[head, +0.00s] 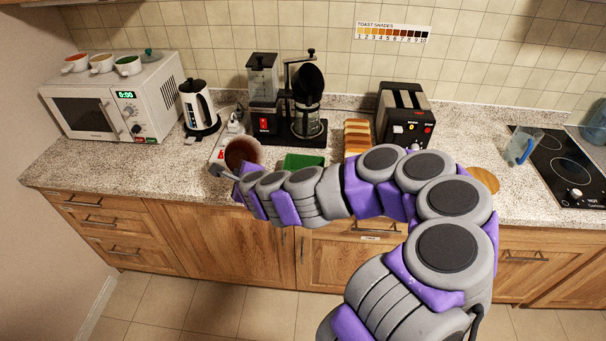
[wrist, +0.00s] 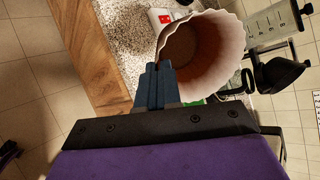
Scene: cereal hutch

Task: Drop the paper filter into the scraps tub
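The paper filter (head: 243,151) is a white fluted cup, brown inside. In the head view my gripper (head: 228,174) is partly hidden beside the filter, over the counter's front. A green tub (head: 304,161), apparently the scraps tub, sits on the counter to the right of the filter, its lower part hidden behind my arm.
Behind stand a kettle (head: 198,106), a grinder (head: 263,95) and a coffee maker (head: 307,122). Bread slices (head: 357,137) and a toaster (head: 402,112) stand right of the tub. A microwave (head: 118,101) with cups is far left. A white switch box (wrist: 160,18) lies by the filter.

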